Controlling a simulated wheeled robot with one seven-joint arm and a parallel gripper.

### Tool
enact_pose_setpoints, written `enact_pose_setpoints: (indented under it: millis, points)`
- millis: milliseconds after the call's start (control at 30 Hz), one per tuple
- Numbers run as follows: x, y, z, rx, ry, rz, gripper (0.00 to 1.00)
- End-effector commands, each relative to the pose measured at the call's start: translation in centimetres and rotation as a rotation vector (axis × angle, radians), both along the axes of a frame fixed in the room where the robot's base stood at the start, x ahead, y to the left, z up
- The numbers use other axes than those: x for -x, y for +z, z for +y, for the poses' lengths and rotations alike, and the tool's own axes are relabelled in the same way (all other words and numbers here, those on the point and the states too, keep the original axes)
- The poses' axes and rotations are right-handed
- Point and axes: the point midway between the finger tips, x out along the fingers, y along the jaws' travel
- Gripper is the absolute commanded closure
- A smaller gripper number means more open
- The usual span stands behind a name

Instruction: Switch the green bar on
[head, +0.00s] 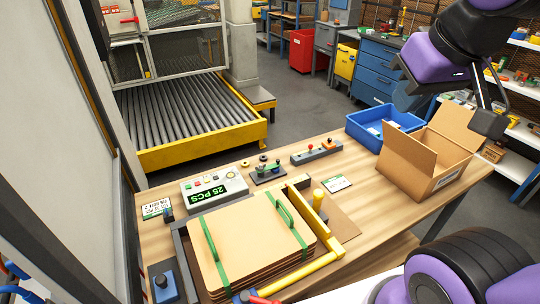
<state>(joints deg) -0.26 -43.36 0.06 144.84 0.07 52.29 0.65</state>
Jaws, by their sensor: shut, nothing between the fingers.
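A stack of flat tan sheets (240,245) lies on the wooden table, with two green straps across it. A green bar-like handle (209,240) rises on the left strap, and another green bar-like handle (285,213) rises on the right one. A small dark fixture with a green part (268,171) stands behind the stack. I cannot tell which of these is the bar meant, nor any on or off state. My gripper (489,125) is shut and empty at the upper right, above the open cardboard box (430,160) and far from the green parts.
A counter box reading 25 PCS (213,190) and a grey bar with red and orange knobs (317,152) stand behind the stack. Yellow rails (305,275) border its right and front. A blue tray (384,125) sits by the box. A roller conveyor (185,115) is beyond.

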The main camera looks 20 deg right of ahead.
Motion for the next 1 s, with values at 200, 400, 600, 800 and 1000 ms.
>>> enact_pose_setpoints:
  millis: [200,400,600,800,1000]
  points:
    - [-3.1,1.0,0.0,-0.029,-0.051,0.05,1.0]
    - [-8.1,2.0,0.2,-0.061,-0.141,0.122,1.0]
    - [-13.5,2.0,0.6,-0.076,-0.241,0.191,1.0]
    - [-19.0,1.0,1.3,-0.074,-0.344,0.253,1.0]
    - [-24.5,-1.0,2.3,-0.054,-0.451,0.306,1.0]
